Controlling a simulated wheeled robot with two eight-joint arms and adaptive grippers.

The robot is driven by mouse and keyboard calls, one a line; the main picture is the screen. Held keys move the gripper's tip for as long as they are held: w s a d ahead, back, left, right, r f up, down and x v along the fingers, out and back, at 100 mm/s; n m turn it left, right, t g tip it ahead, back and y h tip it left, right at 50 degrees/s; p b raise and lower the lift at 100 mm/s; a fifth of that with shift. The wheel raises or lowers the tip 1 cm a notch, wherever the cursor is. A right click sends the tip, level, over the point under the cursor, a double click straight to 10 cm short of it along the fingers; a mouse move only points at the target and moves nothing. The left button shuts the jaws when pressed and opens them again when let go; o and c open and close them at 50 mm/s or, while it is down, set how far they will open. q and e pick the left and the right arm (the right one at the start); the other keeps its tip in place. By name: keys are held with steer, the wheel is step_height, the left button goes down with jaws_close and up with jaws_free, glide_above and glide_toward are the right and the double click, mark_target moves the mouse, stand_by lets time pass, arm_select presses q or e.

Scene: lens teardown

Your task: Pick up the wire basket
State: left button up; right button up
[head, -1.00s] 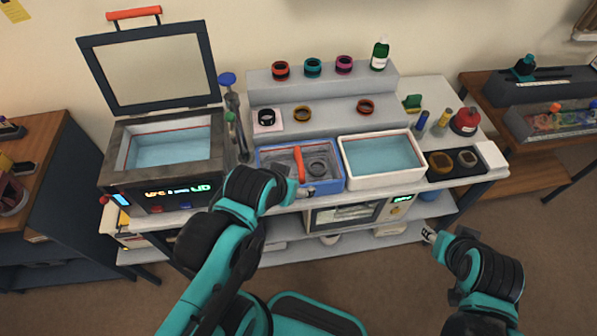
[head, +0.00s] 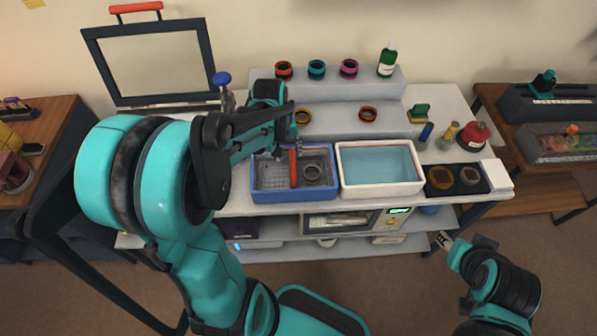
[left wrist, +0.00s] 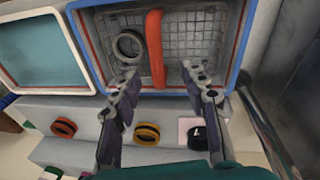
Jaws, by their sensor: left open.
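The wire basket (head: 273,179) is a grey mesh basket with an orange handle (head: 293,170), sitting inside a blue-rimmed tub (head: 275,198). A dark grey ring (head: 312,173) lies in it. My left gripper (head: 291,143) is over the back edge of the tub. In the left wrist view my left gripper (left wrist: 160,75) is open and empty, its fingers apart on either side of the handle (left wrist: 154,42) as seen from there. Contact with the handle is not visible. My right gripper (head: 443,240) is low at the right, away from the bench, and its jaws are too small to read.
A white tub of water (head: 380,192) stands right of the blue tub. Stepped shelves (head: 350,122) with coloured rings and a green bottle (head: 387,61) rise behind. A black tray (head: 455,190) is at the right.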

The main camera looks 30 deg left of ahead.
mark_target(292, 162)
arm_select(q)
steer(key=f+b, duration=0.1)
steer(key=f, duration=0.1)
steer(key=w+f+b, duration=0.1)
steer(key=f, duration=0.2)
steer(key=d+f+b, duration=0.1)
steer(key=f, duration=0.1)
steer(key=shift+w+f, duration=0.2)
steer(key=shift+f, duration=0.1)
steer(key=shift+r, duration=0.1)
jaws_close()
